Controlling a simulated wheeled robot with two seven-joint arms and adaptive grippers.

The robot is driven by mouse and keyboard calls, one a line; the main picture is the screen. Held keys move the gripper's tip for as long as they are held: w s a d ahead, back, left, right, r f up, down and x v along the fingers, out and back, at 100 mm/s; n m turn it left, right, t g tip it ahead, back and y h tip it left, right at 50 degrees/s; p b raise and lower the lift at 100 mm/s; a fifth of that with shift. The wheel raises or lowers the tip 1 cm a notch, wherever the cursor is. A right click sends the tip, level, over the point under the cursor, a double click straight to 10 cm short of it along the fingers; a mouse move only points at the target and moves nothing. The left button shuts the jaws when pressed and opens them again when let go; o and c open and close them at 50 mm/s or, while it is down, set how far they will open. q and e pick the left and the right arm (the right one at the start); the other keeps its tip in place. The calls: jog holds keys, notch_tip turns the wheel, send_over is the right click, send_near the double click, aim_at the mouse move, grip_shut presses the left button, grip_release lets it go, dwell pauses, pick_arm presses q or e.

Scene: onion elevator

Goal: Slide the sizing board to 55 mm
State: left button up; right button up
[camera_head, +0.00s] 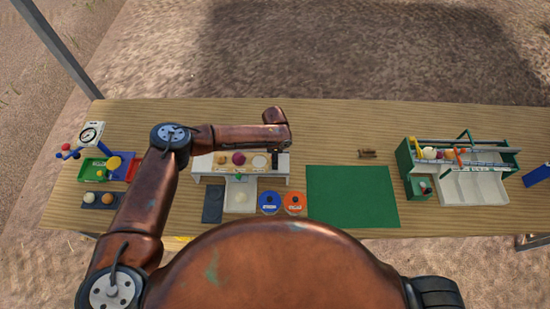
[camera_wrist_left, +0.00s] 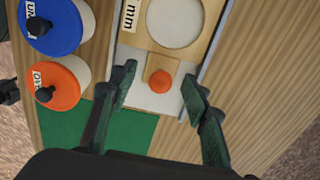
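The sizing board is a pale wooden strip in a white stand (camera_head: 285,170). In the left wrist view the board (camera_wrist_left: 205,45) shows a large round hole, a label ending in "mm" with its number cut off, and an orange knob (camera_wrist_left: 160,83) on a tab at its near end. My left gripper (camera_wrist_left: 158,77) is open, with one green-black finger on each side of the knob and gaps to both. In the head view this gripper (camera_head: 276,160) points down at the right end of the stand and hides the knob. My right gripper is out of view.
Blue-lidded (camera_head: 269,202) and orange-lidded (camera_head: 294,202) pots stand in front of the stand. A green mat (camera_head: 350,196) lies to its right, with a small brown object (camera_head: 367,154) behind. A green-framed rack (camera_head: 405,158) stands far right; a dial gauge (camera_head: 91,134) stands far left.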

pick_arm(q)
jog(key=shift+o, duration=0.3)
jog(key=shift+a, duration=0.1)
jog(key=shift+r, duration=0.1)
notch_tip(320, 180, up, 6)
jog(key=p, duration=0.5)
dwell(0.5)
jog(key=shift+s, duration=0.1)
